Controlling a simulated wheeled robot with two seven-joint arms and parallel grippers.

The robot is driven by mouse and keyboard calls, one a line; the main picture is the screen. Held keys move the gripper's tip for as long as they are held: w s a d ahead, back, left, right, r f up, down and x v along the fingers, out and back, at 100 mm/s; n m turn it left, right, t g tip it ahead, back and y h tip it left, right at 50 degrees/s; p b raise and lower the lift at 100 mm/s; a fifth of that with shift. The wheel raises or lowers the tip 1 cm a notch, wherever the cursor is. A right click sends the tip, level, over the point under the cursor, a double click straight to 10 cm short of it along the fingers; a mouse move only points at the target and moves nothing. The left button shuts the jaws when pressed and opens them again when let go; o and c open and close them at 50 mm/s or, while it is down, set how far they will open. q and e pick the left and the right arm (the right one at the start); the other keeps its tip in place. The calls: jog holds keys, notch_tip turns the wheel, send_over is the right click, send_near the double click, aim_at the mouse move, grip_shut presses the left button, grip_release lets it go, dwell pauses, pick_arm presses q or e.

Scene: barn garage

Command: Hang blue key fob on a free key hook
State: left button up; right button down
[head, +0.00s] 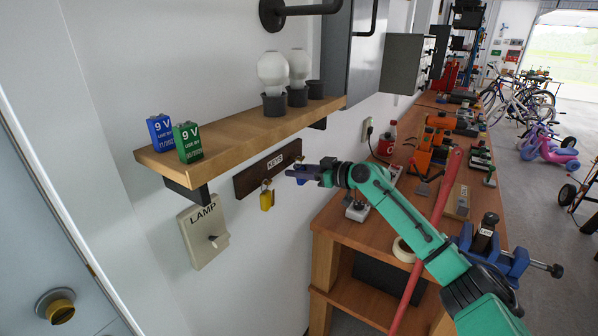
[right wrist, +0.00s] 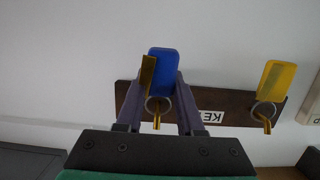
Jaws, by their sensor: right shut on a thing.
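A dark wooden key rack (head: 250,181) with a "KEYS" label is fixed to the wall under the shelf. A yellow key fob (head: 266,200) hangs at its left end; it also shows in the right wrist view (right wrist: 276,80). My right gripper (head: 303,172) is at the rack's right end. In the right wrist view its fingers are shut on the blue key fob (right wrist: 163,72), with a brass key (right wrist: 147,76) beside it. The fob's ring overlaps a brass hook-like piece (right wrist: 157,122); I cannot tell whether the ring is around it. My left gripper is out of view.
A wooden shelf (head: 240,128) above the rack bears a blue battery (head: 160,132), a green battery (head: 188,142) and bulbs. A lamp switch (head: 204,236) is on the wall at lower left. A cluttered workbench (head: 345,232) stands at right, under my right arm.

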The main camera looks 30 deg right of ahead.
jog(key=shift+c, duration=2.3)
grip_release()
jog(key=shift+d+f, duration=0.1)
jog(key=shift+s+d+b, duration=0.2)
jog(key=shift+s+b, duration=0.15)
jog(key=shift+b, duration=0.05)
jog(key=b+v, duration=0.8)
jog(key=v, duration=0.5)
jog(key=shift+s+r, duration=0.25)
jog(key=shift+s, duration=0.05)
